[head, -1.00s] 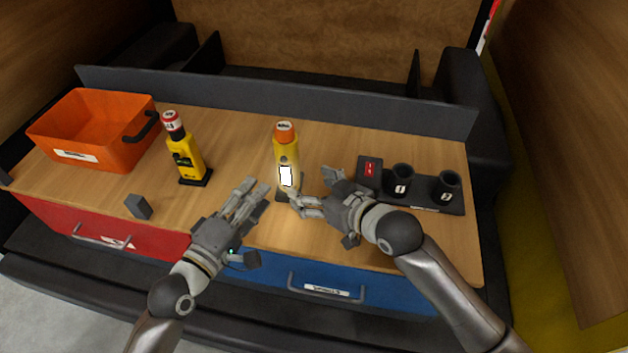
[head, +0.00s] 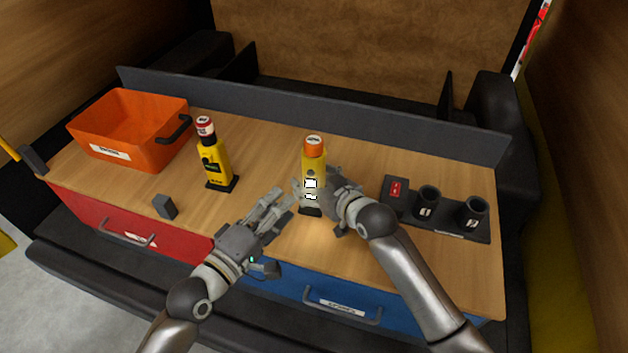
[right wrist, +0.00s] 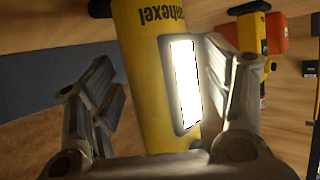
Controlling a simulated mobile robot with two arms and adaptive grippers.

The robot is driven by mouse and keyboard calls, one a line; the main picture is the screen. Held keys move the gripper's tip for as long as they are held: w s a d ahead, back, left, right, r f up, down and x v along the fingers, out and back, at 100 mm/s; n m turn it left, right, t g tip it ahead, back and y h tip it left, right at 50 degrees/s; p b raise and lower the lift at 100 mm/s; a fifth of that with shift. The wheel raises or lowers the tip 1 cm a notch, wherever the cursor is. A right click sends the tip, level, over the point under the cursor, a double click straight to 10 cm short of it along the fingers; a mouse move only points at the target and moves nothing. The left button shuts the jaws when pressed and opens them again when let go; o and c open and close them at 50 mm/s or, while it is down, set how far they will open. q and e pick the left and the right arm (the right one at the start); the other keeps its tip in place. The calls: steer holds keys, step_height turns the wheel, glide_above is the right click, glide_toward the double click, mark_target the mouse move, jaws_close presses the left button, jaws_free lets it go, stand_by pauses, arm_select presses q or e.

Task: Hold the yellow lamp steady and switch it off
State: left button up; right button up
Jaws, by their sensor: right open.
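The yellow lamp (head: 315,166) with an orange cap stands upright on the bench; its white panel glows. It also fills the middle of the right wrist view (right wrist: 150,75), with the lit panel facing the camera. My right gripper (head: 320,188) is open, with its fingers on either side of the lamp's lower body. In the right wrist view, the right gripper (right wrist: 165,85) shows a gap on the left finger's side; the other finger is close by the panel side. My left gripper (head: 285,203) is open and empty, left of the lamp and apart from it.
A second yellow device (head: 213,163) with a red-and-white top stands left. An orange bin (head: 122,155) is at the back left, a small grey block (head: 165,207) at the front left. A black holder (head: 450,227) with two cups and a red switch is right. Drawers line the front.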

steer(key=shift+w+a+f, duration=0.15)
steer(key=shift+w+a, duration=0.05)
steer(key=shift+w, duration=0.1)
steer(key=c, duration=1.5)
arm_select(q)
jaws_close()
stand_by(1.6)
